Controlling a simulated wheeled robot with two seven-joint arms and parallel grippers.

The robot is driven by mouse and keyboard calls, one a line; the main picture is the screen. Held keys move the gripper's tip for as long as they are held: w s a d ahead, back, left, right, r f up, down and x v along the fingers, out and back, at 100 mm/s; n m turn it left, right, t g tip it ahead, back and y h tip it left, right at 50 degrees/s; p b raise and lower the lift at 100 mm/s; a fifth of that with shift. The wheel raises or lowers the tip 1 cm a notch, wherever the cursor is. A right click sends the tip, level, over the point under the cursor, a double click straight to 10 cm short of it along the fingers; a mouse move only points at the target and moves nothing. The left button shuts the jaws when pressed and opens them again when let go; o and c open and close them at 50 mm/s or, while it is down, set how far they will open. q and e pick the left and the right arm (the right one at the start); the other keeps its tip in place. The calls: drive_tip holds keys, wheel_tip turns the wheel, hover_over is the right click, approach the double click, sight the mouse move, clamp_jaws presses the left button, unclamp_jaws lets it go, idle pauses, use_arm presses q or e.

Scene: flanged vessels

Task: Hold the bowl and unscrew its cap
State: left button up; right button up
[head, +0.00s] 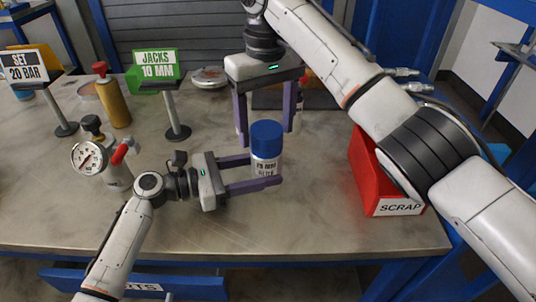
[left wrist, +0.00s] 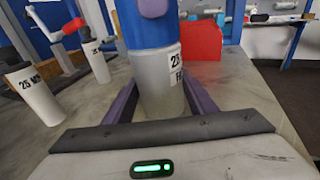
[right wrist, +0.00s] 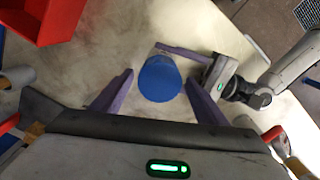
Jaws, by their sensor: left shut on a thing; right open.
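The bowl (head: 266,168) is a pale grey cylinder with a dark printed label, upright at the middle of the table. Its blue cap (head: 266,136) sits on top. My left gripper (head: 267,172) is shut on the bowl from the left, with one finger on each side. The left wrist view shows the bowl (left wrist: 163,92) between these fingers, below the cap (left wrist: 148,25). My right gripper (head: 266,126) points down from above and is open. In the right wrist view its fingertips (right wrist: 158,80) stand either side of the cap (right wrist: 160,79), with gaps visible. The cap's threads are hidden.
A red SCRAP bin (head: 385,185) stands to the right, beneath my right arm. A pressure gauge (head: 90,157) with a red-handled fitting stands left. A yellow bottle (head: 112,98) and the JACKS sign (head: 158,66) stand farther back. The front table area is clear.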

drive_tip(key=m, duration=0.4)
drive_tip(key=shift+m, duration=0.3)
drive_tip(key=m, duration=0.3)
drive_tip(key=shift+c, duration=0.2)
drive_tip(key=c, duration=1.1)
drive_tip(key=n, duration=1.2)
drive_tip(key=shift+n, duration=0.7)
